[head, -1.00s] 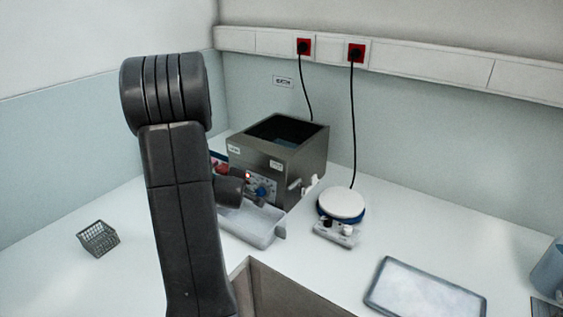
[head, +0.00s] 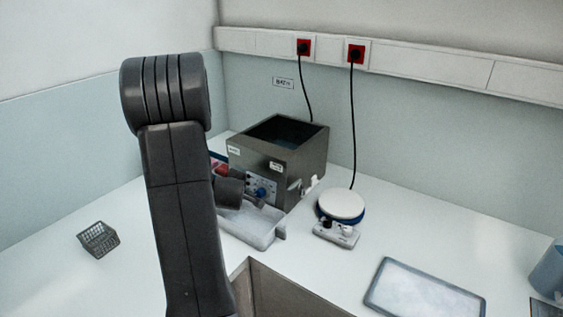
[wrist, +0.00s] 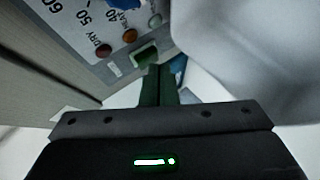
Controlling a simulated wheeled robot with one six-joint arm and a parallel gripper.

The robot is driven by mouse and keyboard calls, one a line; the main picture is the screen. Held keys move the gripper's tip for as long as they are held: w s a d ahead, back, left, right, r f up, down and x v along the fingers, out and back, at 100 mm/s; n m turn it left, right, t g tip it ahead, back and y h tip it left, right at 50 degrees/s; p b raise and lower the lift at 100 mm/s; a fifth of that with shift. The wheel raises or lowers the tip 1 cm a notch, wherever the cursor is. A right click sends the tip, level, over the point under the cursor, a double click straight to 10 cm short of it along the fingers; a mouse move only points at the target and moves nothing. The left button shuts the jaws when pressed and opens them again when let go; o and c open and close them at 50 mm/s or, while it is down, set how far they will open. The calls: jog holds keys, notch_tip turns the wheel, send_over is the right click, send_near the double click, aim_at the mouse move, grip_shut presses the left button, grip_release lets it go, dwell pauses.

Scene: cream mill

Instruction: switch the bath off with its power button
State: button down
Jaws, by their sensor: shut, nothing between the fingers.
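The bath (head: 250,175), a dark metal tank open at the top with liquid inside, stands at the back of the bench. Its front panel has a blue dial (head: 262,193). In the wrist view the panel (wrist: 85,25) shows dial numbers, several small round lamps and a green-edged rectangular button (wrist: 146,54), which looks like the power button. My gripper (wrist: 154,70) is shut and empty. Its fingertips are just below the button in the picture; I cannot tell whether they touch it. In the head view my arm hides the fingertips and part of the panel.
A pale tray (head: 250,228) lies in front of the bath. A round-topped hotplate (head: 342,205) stands to its right, with a framed tray (head: 420,290) nearer me. A wire basket (head: 98,239) is at left.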

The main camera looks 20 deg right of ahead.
jog(key=s+a+p, duration=0.3)
jog(key=a, duration=0.2)
jog(key=shift+s+r+p, duration=0.15)
jog(key=shift+r+p, duration=0.15)
jog(key=shift+r, duration=0.15)
